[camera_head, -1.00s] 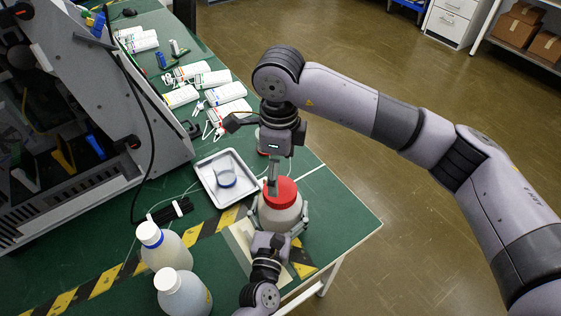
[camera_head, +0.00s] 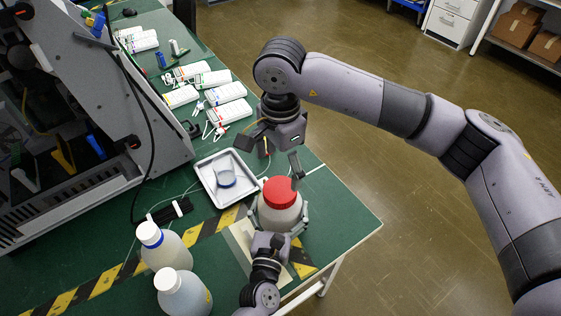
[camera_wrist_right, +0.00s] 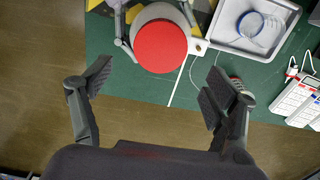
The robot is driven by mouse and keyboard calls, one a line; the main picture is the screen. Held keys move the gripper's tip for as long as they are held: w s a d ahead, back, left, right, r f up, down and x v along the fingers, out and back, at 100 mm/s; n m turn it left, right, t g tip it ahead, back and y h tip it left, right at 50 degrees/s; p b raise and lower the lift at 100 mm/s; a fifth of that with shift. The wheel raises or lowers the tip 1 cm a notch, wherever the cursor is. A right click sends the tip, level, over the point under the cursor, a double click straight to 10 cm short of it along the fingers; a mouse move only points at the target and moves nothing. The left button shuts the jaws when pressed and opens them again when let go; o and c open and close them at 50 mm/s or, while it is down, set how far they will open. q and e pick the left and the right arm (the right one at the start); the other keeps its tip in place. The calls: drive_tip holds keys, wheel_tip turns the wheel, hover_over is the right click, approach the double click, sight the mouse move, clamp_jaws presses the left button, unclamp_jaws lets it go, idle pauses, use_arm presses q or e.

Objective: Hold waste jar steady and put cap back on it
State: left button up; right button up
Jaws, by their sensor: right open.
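The waste jar (camera_head: 280,218) is a pale, wide jar standing upright near the table's front right edge. The red cap (camera_head: 281,193) sits on top of it; in the right wrist view the cap (camera_wrist_right: 160,47) covers the jar's mouth. I cannot tell how tightly it is on. My left gripper (camera_head: 281,217) has its fingers around the jar from the near side, one on each side. My right gripper (camera_head: 279,155) is open and empty, above and beyond the cap, apart from it. In the right wrist view the open fingers (camera_wrist_right: 158,82) frame empty space below the cap.
A white tray (camera_head: 208,193) with a blue-marked beaker (camera_head: 224,177) is left of the jar. Two bottles (camera_head: 168,252) (camera_head: 184,293) stand at the near left. White boxes (camera_head: 228,113) lie farther back. A large grey machine (camera_head: 90,130) fills the left.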

sight(280, 189)
drive_tip(key=shift+f, duration=4)
drive_tip(key=shift+c, duration=0.2)
drive_tip(key=c, duration=1.2)
drive_tip(key=shift+o, duration=0.2)
drive_tip(key=m, duration=0.5)
drive_tip(key=shift+s+m, duration=0.1)
drive_tip(key=shift+m, duration=0.3)
drive_tip(key=m, duration=0.6)
drive_tip(key=shift+m, duration=0.4)
drive_tip(key=o, duration=1.3)
drive_tip(key=shift+o, duration=0.2)
